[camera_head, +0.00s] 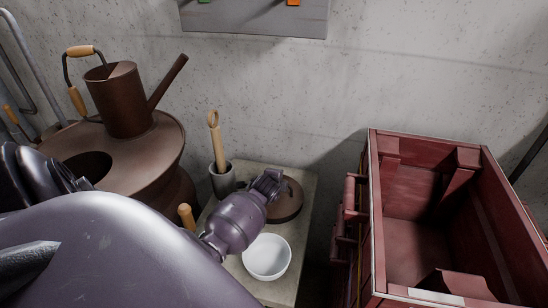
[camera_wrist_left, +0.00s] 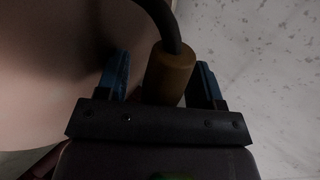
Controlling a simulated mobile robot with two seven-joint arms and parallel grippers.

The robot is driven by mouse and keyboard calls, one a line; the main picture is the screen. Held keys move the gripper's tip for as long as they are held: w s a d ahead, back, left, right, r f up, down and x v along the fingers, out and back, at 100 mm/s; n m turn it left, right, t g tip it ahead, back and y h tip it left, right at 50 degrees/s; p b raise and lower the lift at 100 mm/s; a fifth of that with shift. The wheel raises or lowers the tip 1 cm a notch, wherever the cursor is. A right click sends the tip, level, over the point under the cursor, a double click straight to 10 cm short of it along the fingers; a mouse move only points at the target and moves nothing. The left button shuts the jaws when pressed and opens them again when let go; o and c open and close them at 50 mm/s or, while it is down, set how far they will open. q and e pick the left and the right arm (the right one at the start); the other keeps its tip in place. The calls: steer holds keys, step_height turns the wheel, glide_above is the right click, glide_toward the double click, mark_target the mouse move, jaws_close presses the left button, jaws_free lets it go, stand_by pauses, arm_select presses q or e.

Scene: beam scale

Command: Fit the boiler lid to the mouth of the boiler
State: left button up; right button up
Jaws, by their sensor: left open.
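The boiler (camera_head: 160,150) is a wide brown vessel at the left in the head view. Its mouth (camera_head: 90,165) is a dark open hole in the top, partly hidden by my arm. The boiler lid (camera_head: 290,206), a dark brown disc, lies on a small table. My left gripper (camera_head: 275,186) is over the lid and hides part of it. In the left wrist view its blue jaws (camera_wrist_left: 162,88) are open on either side of a wooden grip (camera_wrist_left: 169,72) on a dark bent rod, apparently the lid's handle. I cannot tell whether they touch it. My right gripper is out of view.
A brown can (camera_head: 122,98) with a spout stands on the boiler behind the mouth. On the table (camera_head: 291,278) are a white bowl (camera_head: 267,256) and a grey cup (camera_head: 222,182) holding a wooden-handled tool. A red crate (camera_head: 410,225) stands at right, a wall behind.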

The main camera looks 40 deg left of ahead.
arm_select(q)
jaws_close()
steer(key=shift+r, duration=0.1)
steer(key=shift+w+r, duration=0.1)
steer(key=shift+w, duration=0.05)
